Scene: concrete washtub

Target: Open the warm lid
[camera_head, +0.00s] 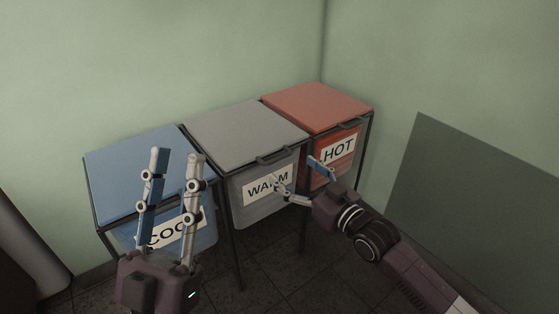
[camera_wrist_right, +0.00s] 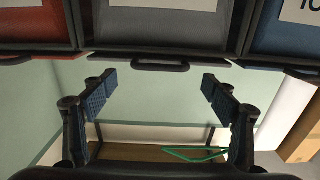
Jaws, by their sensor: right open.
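The warm lid (camera_head: 243,132) is a flat grey lid, shut on the middle bin, which has a WARM label (camera_head: 262,188). Its dark handle (camera_head: 277,156) is on the front edge and also shows in the right wrist view (camera_wrist_right: 160,66). My right gripper (camera_head: 297,171) is open and empty in front of the warm bin. In the right wrist view its fingers (camera_wrist_right: 158,87) are spread to either side of the handle, apart from it. My left gripper (camera_head: 174,160) is open and empty, pointing up in front of the blue bin.
The blue COOL bin (camera_head: 120,165), partly hidden by my left gripper, stands to the left. The red HOT bin (camera_head: 318,105) stands to the right. Both lids are shut. Green walls close in behind, and a dark green panel (camera_head: 480,190) is at right.

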